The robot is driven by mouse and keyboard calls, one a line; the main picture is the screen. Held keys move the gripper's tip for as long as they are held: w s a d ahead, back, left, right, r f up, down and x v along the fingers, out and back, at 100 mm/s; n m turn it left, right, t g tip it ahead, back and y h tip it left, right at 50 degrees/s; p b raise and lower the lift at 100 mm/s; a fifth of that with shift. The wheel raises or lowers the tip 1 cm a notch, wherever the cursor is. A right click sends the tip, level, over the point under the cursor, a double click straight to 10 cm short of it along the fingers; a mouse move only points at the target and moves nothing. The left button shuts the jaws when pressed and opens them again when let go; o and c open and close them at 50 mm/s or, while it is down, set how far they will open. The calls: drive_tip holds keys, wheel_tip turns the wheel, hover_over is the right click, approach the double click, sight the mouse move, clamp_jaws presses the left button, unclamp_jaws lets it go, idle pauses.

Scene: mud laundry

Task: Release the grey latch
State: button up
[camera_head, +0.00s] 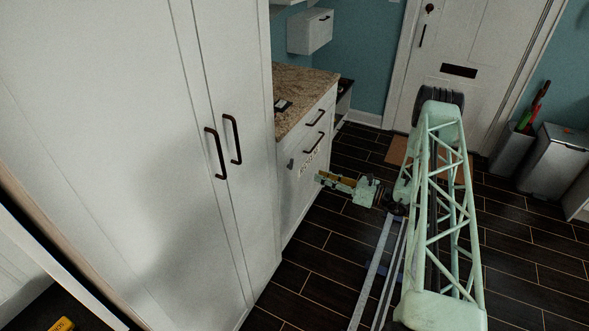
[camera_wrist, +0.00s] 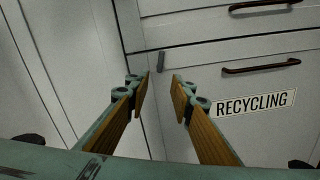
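The grey latch (camera_wrist: 161,62) is a small upright tab on the white cabinet front, beside the left edge of the recycling panel (camera_wrist: 210,95). In the head view the latch (camera_head: 291,163) shows as a small dark tab left of the label. My gripper (camera_wrist: 162,82) is open and empty, its two wood-coloured fingers pointing at the cabinet front. The latch appears just beyond the gap between the fingertips, and the gripper does not seem to touch it. In the head view my gripper (camera_head: 319,179) is low, to the right of the cabinet front.
A "RECYCLING" label (camera_wrist: 253,103) and dark handles (camera_wrist: 261,67) are on the cabinet front. A granite counter (camera_head: 305,92) tops it. A tall white cupboard (camera_head: 120,150) with two dark handles stands left. Dark floor (camera_head: 320,255) is open around; bins (camera_head: 555,150) stand far right.

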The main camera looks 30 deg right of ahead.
drive_tip(key=shift+a, duration=0.1)
drive_tip(key=b+x, duration=0.1)
drive_tip(key=x, duration=1.2)
drive_tip(key=shift+w+b, duration=0.3)
drive_tip(key=shift+b, duration=0.05)
drive_tip(key=shift+a, duration=0.15)
drive_tip(key=shift+c, duration=0.9)
clamp_jaws()
